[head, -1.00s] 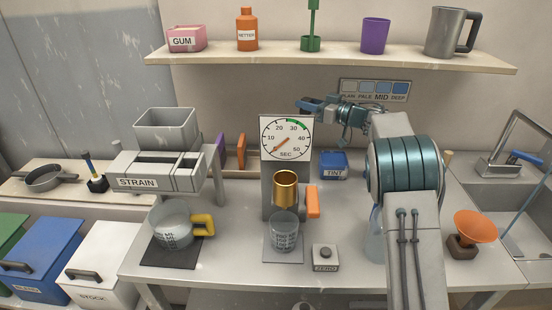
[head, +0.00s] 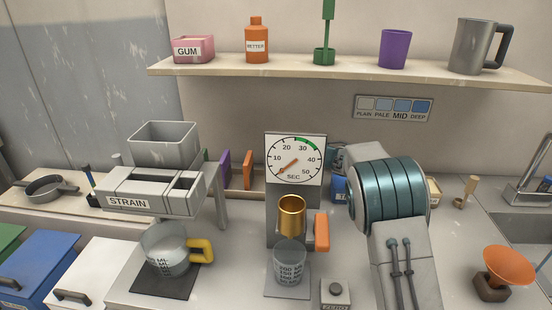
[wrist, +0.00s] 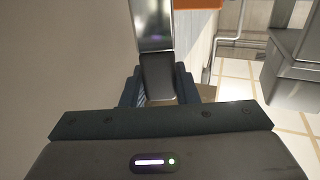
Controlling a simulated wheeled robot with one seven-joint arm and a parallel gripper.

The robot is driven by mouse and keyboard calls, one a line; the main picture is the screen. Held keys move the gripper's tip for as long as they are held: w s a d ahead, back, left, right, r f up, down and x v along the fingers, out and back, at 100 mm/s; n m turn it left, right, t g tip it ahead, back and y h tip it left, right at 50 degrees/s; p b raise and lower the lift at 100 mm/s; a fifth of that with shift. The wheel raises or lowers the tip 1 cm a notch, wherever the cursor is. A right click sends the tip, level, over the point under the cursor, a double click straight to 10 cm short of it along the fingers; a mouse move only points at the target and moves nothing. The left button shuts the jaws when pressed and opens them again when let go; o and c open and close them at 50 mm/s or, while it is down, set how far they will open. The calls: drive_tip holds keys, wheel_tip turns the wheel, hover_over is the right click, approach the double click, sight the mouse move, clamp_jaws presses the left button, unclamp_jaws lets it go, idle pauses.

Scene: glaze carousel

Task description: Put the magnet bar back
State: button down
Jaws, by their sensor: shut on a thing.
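My gripper (wrist: 159,92) is shut on a dark handle (wrist: 158,76) in the wrist view. A shiny flat metal bar (wrist: 152,25) extends from this handle towards the top of the picture; I take it to be the magnet bar. Its far end is out of frame. In the head view my gripper and the bar are hidden behind my arm's teal segment, near the blue TINT box (head: 340,190). No holder for the bar can be made out.
The gauge stand (head: 294,158) with a gold cup (head: 292,216) is left of my arm. The shelf (head: 345,70) spans above. In the wrist view, a pale wall is at left, grey metal furniture (wrist: 298,70) and tiled floor at right.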

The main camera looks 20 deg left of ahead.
wheel_tip(320, 180, down, 4)
drive_tip(key=shift+f, duration=0.1)
idle(0.4)
drive_tip(key=c, duration=1.1)
unclamp_jaws()
drive_tip(key=shift+f, duration=0.1)
drive_tip(key=d, duration=0.4)
drive_tip(key=s+d, duration=0.1)
drive_tip(key=d, duration=0.3)
drive_tip(key=s+d, duration=0.1)
drive_tip(key=d, duration=0.2)
drive_tip(key=shift+d, duration=0.4)
